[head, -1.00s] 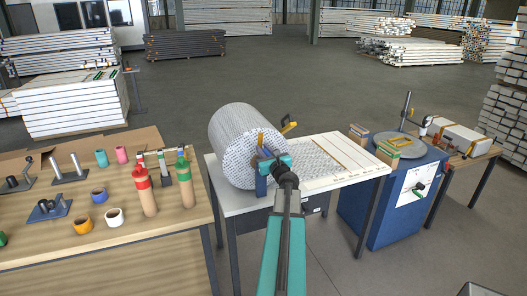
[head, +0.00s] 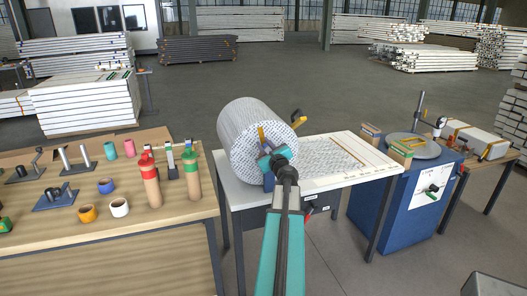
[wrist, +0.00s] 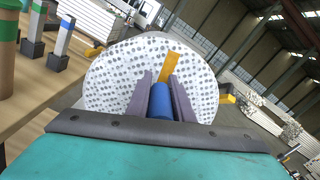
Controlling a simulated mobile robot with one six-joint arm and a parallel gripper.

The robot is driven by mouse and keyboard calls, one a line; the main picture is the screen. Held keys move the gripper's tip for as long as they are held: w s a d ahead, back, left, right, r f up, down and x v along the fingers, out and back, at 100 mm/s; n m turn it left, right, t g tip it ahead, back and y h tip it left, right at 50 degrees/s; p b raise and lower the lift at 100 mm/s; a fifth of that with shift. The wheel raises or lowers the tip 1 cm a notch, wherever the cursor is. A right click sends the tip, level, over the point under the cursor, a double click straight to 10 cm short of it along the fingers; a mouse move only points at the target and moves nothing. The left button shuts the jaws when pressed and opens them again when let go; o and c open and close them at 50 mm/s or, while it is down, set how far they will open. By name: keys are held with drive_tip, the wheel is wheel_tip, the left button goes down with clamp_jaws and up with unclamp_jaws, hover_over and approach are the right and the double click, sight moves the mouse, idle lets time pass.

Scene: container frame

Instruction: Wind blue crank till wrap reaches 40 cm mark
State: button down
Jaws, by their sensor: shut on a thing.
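A large roll of white, grey-dotted wrap (head: 246,125) is mounted at the left end of a white table (head: 232,190). Its dotted end face fills the middle of the wrist view (wrist: 115,85). A flat dotted sheet (head: 325,155) lies on the table to the right of the roll. My gripper (head: 277,161) is at the near end of the roll. In the wrist view its two grey fingers are shut on the blue crank handle (wrist: 160,106). A yellow bar (wrist: 170,68) stands up behind the handle. The scale's numbers are too small to read.
A wooden bench (head: 60,235) at left holds bottles, tape rolls and metal stands. A blue cabinet (head: 400,205) with a round plate stands to the right of the white table. Another yellow lever (head: 297,116) sticks out behind the roll. Open floor lies beyond.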

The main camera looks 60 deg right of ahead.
drive_tip(key=shift+w+a+f+n+b, duration=0.35)
drive_tip(key=shift+w+a+n+b, duration=0.15)
drive_tip(key=shift+n+b, duration=0.35)
drive_tip(key=shift+w+a+f+n+b, duration=0.4)
drive_tip(key=shift+n+b, duration=0.25)
drive_tip(key=shift+b, duration=0.4)
drive_tip(key=shift+a, duration=0.1)
drive_tip(key=c, duration=1.6)
unclamp_jaws()
drive_tip(key=shift+s, duration=0.1)
drive_tip(key=shift+o, duration=0.2)
drive_tip(key=shift+s+a, duration=0.1)
